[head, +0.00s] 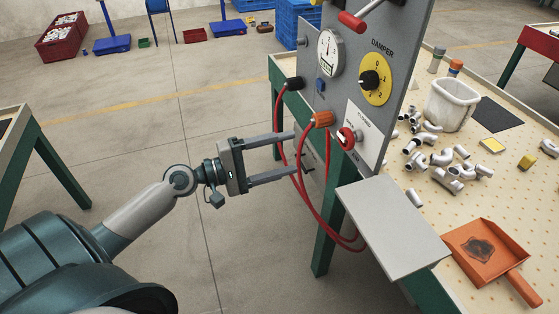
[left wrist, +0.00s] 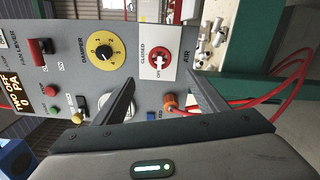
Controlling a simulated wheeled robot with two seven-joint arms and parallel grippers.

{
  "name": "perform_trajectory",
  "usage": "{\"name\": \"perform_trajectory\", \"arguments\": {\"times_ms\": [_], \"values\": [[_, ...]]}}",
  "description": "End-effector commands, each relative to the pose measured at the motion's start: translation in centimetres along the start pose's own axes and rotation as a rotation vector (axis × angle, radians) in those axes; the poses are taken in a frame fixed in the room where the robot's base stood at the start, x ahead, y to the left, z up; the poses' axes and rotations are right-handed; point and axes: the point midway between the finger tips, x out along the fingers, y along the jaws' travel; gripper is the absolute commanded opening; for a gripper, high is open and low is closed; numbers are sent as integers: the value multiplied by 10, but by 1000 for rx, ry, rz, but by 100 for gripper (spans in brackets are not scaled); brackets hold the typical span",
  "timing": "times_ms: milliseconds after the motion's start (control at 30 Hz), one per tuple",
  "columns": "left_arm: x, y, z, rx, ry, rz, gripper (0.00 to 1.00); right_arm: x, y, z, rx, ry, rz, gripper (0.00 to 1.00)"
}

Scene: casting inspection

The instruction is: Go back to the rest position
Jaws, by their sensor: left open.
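My left gripper (head: 283,158) is open and empty, held out in the air in front of the grey control panel (head: 390,85). Its two fingers point at the panel, close to the red hoses in the head view; I cannot tell whether they touch. In the left wrist view the fingers (left wrist: 157,95) stand apart with the panel beyond them. The panel carries a yellow damper dial (head: 377,79), a red-handled air valve (head: 346,137) marked closed, and a round gauge (head: 329,54). My right gripper is not in view.
Red hoses (head: 304,195) loop below the panel beside a green table leg (head: 328,235). The pegboard table (head: 470,205) holds white pipe castings (head: 448,165), a white bin (head: 451,102), a grey plate (head: 392,222) and an orange dustpan (head: 485,252).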

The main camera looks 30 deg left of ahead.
Motion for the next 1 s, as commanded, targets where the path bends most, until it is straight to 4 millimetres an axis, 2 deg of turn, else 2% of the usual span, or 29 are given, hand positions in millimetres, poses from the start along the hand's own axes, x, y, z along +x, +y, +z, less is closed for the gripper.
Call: {"name": "perform_trajectory", "arguments": {"times_ms": [200, 767, 867, 1000], "values": [[-8, 0, 0, 1, -1, -1, 66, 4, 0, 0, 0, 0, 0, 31], [-8, -1, -1, 1, 2, -2, 66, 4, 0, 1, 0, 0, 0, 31], [-8, -8, -7, 9, 18, -9, 66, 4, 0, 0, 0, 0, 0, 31], [-9, -35, -32, 44, 78, -42, 66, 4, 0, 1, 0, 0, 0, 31]]}}
